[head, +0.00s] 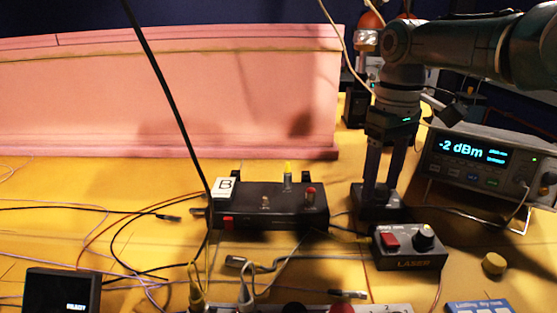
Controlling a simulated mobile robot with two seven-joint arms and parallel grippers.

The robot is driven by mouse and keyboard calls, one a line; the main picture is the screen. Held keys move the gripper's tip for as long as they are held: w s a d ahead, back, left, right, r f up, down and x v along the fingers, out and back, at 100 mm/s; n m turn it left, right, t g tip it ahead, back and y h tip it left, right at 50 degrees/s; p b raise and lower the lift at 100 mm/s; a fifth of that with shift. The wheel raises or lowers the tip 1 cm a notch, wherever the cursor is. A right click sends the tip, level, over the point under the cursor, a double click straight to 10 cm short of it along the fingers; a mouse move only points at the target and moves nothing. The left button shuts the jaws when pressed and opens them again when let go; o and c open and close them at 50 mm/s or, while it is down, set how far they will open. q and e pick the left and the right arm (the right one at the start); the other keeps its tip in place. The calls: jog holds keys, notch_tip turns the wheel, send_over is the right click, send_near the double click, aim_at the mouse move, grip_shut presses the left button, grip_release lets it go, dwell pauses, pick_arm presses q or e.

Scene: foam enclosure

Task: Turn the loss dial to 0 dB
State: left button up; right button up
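My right gripper (383,186) points straight down over a small black box (378,211) behind the laser unit. Its two dark fingers stand a little apart, with a narrow gap between them, and their tips reach the top of this box. Whether they hold a dial there is hidden; no loss dial or 0 dB mark can be read. The power meter (470,158) at the right reads -2 dBm. The laser box (408,248) in front has a red switch (389,241) and a black knob (424,237). My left gripper is not in view.
A black box marked B (270,212) with small posts stands left of the gripper. Loose cables (125,255) cross the yellow surface. Pink foam (160,95) walls the back.

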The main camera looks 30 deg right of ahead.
aim_at(380, 185)
jog(key=shift+r, duration=0.35)
notch_tip(380, 185, up, 9)
jog(key=p, duration=0.2)
jog(key=shift+r, duration=0.15)
dwell(0.4)
